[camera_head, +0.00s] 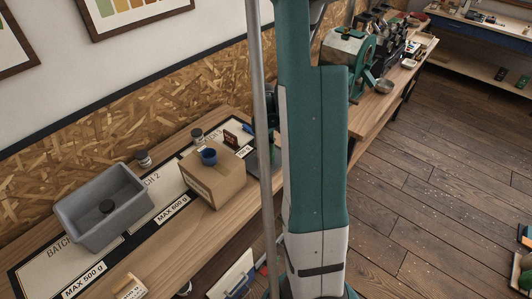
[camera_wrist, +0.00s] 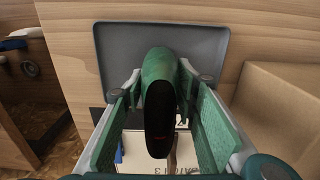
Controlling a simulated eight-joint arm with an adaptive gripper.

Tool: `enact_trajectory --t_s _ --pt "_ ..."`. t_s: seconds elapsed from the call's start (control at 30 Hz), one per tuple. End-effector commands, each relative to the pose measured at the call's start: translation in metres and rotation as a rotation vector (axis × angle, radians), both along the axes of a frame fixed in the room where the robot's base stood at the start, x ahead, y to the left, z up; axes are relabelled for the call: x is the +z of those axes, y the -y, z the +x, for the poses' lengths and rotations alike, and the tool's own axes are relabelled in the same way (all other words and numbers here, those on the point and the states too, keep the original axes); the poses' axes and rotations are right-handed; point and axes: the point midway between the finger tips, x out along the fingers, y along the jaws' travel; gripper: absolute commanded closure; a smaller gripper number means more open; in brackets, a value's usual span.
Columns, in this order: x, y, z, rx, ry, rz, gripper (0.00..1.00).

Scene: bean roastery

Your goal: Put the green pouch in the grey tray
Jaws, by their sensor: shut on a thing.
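The green pouch (camera_wrist: 158,62) is between the two fingers of my gripper (camera_wrist: 160,82) in the wrist view, and the gripper is shut on it. A dark face of the pouch is turned to the camera. The flat grey tray (camera_wrist: 117,48) with a raised rim lies on the wooden bench behind the pouch in that view. The pouch overlaps the tray in the picture; I cannot tell how high it is above the bench.
A cardboard box (camera_head: 203,185) with a blue cup (camera_head: 208,156) on it stands beside the tray; the box is also at right in the wrist view (camera_wrist: 283,105). A deep grey bin (camera_head: 76,222) holds a dark round thing.

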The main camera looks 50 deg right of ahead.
Motion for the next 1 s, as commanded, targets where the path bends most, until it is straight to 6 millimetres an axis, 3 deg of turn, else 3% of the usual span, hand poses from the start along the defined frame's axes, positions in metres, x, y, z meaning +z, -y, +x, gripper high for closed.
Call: enact_trajectory --t_s 0.6,0.63,0.73,1.0 --pt "-0.0109 -0.0004 -0.0004 0.000 0.000 0.000 0.77" --pt "-0.0104 -0.0004 -0.0004 0.000 0.000 0.000 0.68" --pt "-0.0098 -0.0003 -0.0004 0.000 0.000 0.000 0.55" --pt "-0.0097 -0.0003 -0.0004 0.000 0.000 0.000 0.55"
